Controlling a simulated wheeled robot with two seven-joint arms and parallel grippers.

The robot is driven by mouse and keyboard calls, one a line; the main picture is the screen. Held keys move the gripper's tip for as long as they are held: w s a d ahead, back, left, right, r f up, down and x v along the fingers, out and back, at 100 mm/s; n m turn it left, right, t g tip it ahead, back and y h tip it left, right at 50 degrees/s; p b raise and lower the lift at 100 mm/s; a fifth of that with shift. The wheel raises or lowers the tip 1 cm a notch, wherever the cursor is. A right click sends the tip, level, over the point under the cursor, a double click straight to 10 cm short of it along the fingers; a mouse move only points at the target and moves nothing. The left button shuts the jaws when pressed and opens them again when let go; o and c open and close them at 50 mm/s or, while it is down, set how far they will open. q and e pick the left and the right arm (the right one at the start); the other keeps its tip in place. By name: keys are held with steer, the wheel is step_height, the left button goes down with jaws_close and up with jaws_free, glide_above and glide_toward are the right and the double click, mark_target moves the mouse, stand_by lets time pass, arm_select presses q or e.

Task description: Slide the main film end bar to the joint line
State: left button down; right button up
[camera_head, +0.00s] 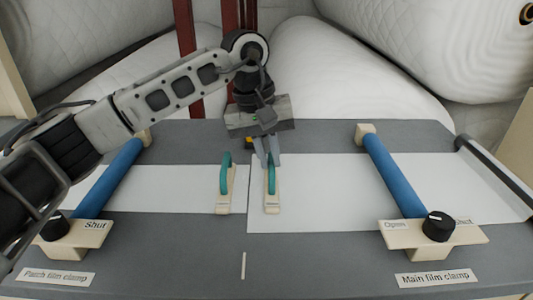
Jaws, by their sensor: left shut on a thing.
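The main film end bar (272,207) is a pale bar with a teal handle, lying near the left edge of the wide white main film (330,200). My left gripper (267,157) reaches down from behind and is shut on that teal handle at its far end. A similar bar with a teal handle, the patch film end bar (224,203), lies to its left on the narrower white patch film (170,190). A short pale joint line mark (243,266) shows on the grey table in front. The two film edges lie close together near this line. My right gripper is not in view.
A blue roller-like clamp bar (393,175) with a black knob (438,226) crosses the main film on the right. Another blue bar (110,177) and knob (55,228) stand at the left. Large white wadding rolls (340,75) lie behind the grey table (320,262).

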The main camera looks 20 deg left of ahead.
arm_select(q)
steer(key=shift+a, duration=0.25)
steer(key=c, duration=1.5)
jaws_free()
steer(key=shift+a, duration=0.1)
steer(key=shift+o, duration=0.2)
steer(key=shift+r, duration=0.15)
step_height(320, 180, up, 16)
steer(key=s+a, duration=0.1)
steer(key=a, duration=0.2)
steer(key=shift+f, duration=0.25)
steer(key=shift+d, duration=0.1)
